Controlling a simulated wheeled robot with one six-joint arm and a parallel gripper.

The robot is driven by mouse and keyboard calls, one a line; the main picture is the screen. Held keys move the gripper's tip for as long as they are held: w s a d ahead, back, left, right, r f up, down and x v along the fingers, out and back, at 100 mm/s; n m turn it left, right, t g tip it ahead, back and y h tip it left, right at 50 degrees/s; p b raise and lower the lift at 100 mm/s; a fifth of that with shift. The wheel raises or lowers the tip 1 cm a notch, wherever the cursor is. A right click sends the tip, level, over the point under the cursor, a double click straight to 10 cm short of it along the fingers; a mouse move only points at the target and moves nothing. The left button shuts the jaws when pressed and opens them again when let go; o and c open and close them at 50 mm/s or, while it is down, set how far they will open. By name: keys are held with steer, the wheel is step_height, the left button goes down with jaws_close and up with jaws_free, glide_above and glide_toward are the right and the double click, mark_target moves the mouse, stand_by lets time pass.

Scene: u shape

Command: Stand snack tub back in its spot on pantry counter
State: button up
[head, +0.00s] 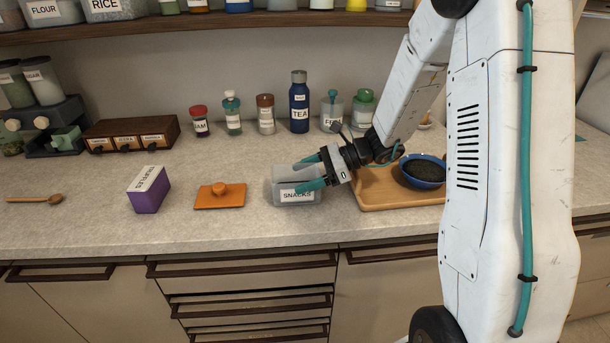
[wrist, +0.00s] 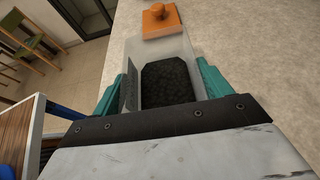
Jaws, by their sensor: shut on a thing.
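The snack tub (head: 297,197) is a clear grey, open-topped container labelled SNACKS. It is at the counter's front edge in the head view, between an orange lid and a wooden board. My gripper (head: 309,174) is shut on the tub, with its teal fingers at its sides. In the wrist view the tub (wrist: 133,58) shows dark contents inside, between the teal fingers of my gripper (wrist: 152,92). The tub looks upright. I cannot tell whether its base touches the pantry counter (head: 90,225).
The orange lid (head: 220,196) with a knob lies left of the tub. A purple box (head: 149,190) stands further left. A wooden board (head: 385,195) with a blue bowl (head: 423,172) is on the right. Several jars and a blue TEA bottle (head: 299,103) line the back.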

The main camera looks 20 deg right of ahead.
steer(key=o, duration=1.1)
steer(key=shift+f, duration=0.15)
steer(key=shift+c, duration=0.2)
